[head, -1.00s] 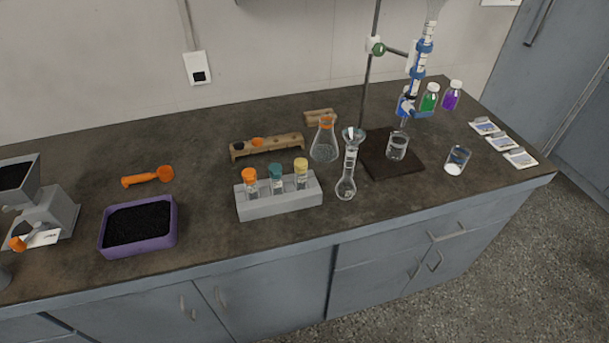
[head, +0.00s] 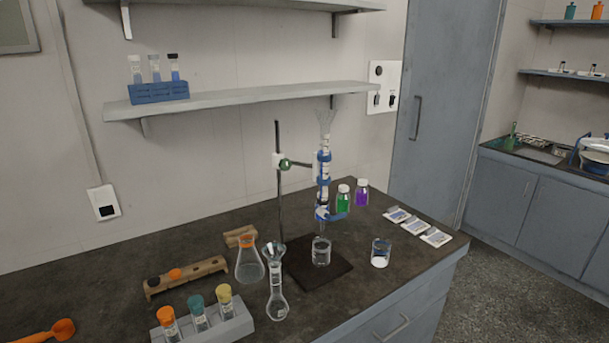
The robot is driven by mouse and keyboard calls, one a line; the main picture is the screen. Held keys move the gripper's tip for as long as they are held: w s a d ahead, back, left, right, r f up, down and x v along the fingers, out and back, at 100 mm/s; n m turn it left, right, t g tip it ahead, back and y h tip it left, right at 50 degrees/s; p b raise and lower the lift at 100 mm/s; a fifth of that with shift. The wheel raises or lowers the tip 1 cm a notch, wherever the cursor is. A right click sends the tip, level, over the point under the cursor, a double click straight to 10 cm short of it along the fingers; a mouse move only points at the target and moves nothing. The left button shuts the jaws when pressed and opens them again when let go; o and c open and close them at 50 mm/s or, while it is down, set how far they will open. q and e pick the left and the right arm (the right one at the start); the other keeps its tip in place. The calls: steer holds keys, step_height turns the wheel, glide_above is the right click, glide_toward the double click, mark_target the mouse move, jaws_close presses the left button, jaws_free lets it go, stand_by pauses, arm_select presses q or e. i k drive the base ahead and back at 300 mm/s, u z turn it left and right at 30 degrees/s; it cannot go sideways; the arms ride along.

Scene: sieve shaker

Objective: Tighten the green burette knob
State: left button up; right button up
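The green knob (head: 285,164) sits on the clamp where the burette's side arm meets the upright metal rod (head: 280,205). The burette (head: 323,172) hangs upright in blue clamps to the right of the rod, with a clear funnel (head: 325,122) at its top. The stand's dark base plate (head: 318,276) lies on the bench, and a glass beaker (head: 321,252) stands on it below the burette. Whether the knob is tight or loose cannot be told. Neither of my grippers is in view.
An orange-collared flask (head: 250,264) and a volumetric flask (head: 277,298) stand left of the base. A beaker with white powder (head: 381,254), a green bottle (head: 343,199) and a purple bottle (head: 362,193) stand right. A shelf (head: 240,97) overhangs behind.

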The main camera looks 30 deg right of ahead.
mark_target(284, 165)
steer(key=u, duration=3.2)
steer(key=k, duration=1.35)
steer(key=z, duration=2)
